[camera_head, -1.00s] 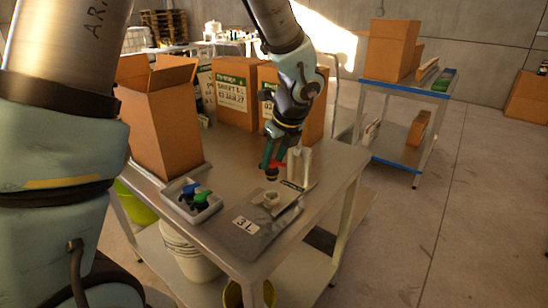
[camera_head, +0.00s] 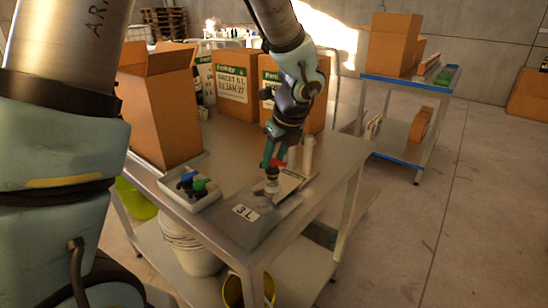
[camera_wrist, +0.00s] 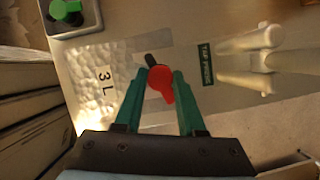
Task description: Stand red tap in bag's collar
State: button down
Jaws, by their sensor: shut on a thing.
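The red tap (camera_wrist: 160,83) is held between the green fingertips of my gripper (camera_wrist: 159,88) in the wrist view, with a dark stub pointing up-left. In the head view my gripper (camera_head: 271,162) points down over the bag's pale collar (camera_head: 271,188). The tap's lower end is at the collar's top; I cannot tell whether it is seated inside. The silver bag (camera_head: 262,218) lies flat on the table with a "3 L" label; it also shows in the wrist view (camera_wrist: 88,55). The tap hides the collar in the wrist view.
A pale press (camera_head: 308,152) with upright posts stands just behind the gripper; its posts show in the wrist view (camera_wrist: 250,60). A grey tray (camera_head: 176,201) with blue, green and black taps is left of the bag. Cardboard boxes (camera_head: 160,110) stand at the table's back left.

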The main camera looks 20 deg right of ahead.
jog(key=shift+f+b, duration=0.65)
jog(key=shift+f, duration=0.5)
jog(key=shift+f, duration=0.15)
jog(key=shift+c, duration=2.1)
grip_release()
jog(key=v, duration=1)
jog(key=shift+s+r+b, duration=0.2)
jog(key=shift+r+b, duration=0.15)
jog(key=shift+b, duration=0.05)
